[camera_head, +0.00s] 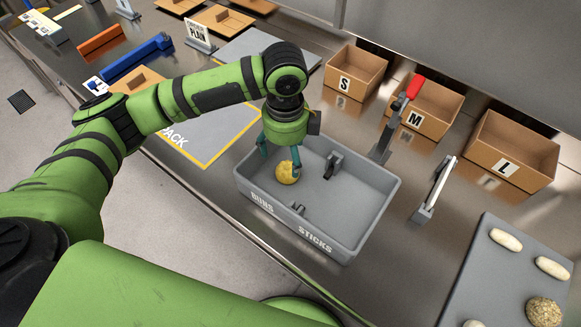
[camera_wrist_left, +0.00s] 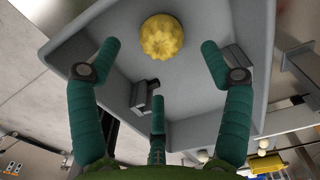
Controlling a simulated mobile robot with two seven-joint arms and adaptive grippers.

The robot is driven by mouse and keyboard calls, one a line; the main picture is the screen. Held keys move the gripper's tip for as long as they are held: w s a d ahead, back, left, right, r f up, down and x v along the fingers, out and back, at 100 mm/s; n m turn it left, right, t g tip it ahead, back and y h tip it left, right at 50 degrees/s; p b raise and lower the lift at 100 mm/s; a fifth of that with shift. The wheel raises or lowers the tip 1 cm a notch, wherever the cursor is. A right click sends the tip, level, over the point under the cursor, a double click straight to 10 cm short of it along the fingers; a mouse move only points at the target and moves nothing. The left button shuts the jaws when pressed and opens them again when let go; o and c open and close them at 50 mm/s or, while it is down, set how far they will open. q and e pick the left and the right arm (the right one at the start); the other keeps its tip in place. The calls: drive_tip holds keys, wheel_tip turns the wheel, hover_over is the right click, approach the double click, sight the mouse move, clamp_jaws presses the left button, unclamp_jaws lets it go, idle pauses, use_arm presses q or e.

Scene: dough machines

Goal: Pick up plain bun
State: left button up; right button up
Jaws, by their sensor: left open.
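A round yellow bun (camera_head: 287,174) with a ridged top lies in the grey bin (camera_head: 352,236), on the BUNS side. It also shows in the left wrist view (camera_wrist_left: 162,37), on the bin floor (camera_wrist_left: 185,78). I cannot tell from its look alone if it is the plain bun. My left gripper (camera_head: 279,160) reaches down into the bin over the bun, fingers spread and empty. In the left wrist view the open fingers of the gripper (camera_wrist_left: 158,55) point toward the bun, which shows beyond their tips. My right gripper is not in view.
Cardboard boxes S (camera_head: 355,75), M (camera_head: 424,107) and L (camera_head: 510,150) stand behind the bin. A grey tray (camera_head: 485,275) at right holds rolls and a seeded bun. A sign reading PLAIN (camera_head: 200,35) and a grey PACK mat (camera_head: 200,140) are at left. Bin walls surround the gripper.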

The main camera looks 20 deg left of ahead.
sight(287, 167)
use_arm(q)
drive_tip(key=shift+f+p, duration=0.35)
drive_tip(key=shift+f, duration=0.55)
wheel_tip(287, 167, down, 4)
drive_tip(key=shift+f+p, duration=0.2)
drive_tip(key=shift+p, duration=0.4)
drive_tip(key=shift+w+f, duration=0.1)
drive_tip(key=shift+f, duration=0.15)
drive_tip(key=c, duration=1.2)
drive_tip(key=shift+c, duration=0.3)
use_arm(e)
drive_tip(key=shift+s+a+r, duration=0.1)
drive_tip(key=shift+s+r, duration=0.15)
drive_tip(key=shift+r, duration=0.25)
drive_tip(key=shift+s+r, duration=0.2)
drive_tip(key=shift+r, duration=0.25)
